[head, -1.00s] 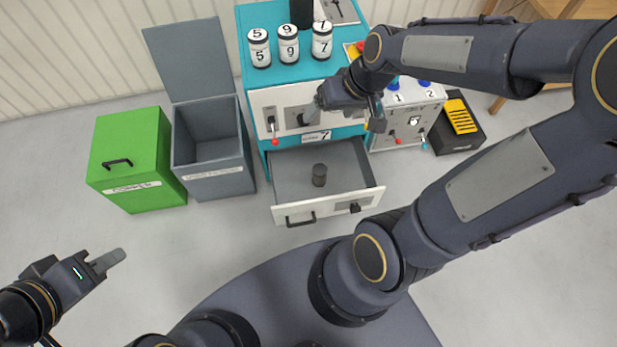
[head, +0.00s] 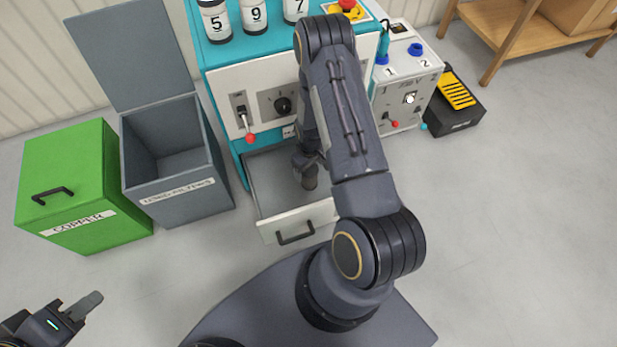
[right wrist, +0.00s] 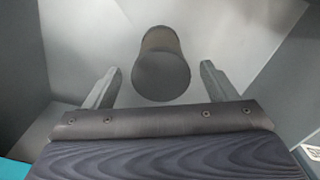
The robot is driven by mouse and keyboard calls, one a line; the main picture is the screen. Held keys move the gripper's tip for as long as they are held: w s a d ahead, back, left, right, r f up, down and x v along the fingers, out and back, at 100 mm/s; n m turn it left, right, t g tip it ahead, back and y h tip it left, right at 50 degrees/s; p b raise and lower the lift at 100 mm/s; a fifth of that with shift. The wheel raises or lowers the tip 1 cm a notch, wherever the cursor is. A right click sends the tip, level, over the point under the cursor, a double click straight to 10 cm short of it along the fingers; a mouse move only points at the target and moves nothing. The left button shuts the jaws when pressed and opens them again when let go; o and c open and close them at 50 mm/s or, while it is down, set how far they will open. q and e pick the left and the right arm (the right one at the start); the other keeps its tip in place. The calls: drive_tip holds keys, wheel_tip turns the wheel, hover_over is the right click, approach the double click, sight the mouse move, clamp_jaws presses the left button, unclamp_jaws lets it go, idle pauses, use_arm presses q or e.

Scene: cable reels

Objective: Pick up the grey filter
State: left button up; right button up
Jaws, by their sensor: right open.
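The grey filter, a dark grey cylinder (right wrist: 161,66), stands in the open drawer (head: 268,226). In the head view the filter (head: 310,180) is partly covered by my right arm. In the right wrist view my right gripper (right wrist: 158,85) is open, with one finger on each side of the filter's near end. I cannot tell whether the fingers touch it; gaps show on both sides. My left gripper (head: 84,306) is at the lower left of the head view, away from the drawer; its finger opening is not clear.
The drawer belongs to a teal and white cabinet (head: 220,75) with a red-tipped lever. To its left stand an open grey bin (head: 180,205) labelled for filters and a green box (head: 70,165) labelled COPPER. A white switch box (head: 400,100) and a black-yellow case (head: 452,105) stand right.

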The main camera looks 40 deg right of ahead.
wheel_tip(320, 180, down, 5)
drive_tip(key=shift+f+b, duration=0.1)
drive_tip(key=shift+b, duration=1.15)
drive_tip(key=c, duration=1.1)
drive_tip(key=shift+c, duration=0.2)
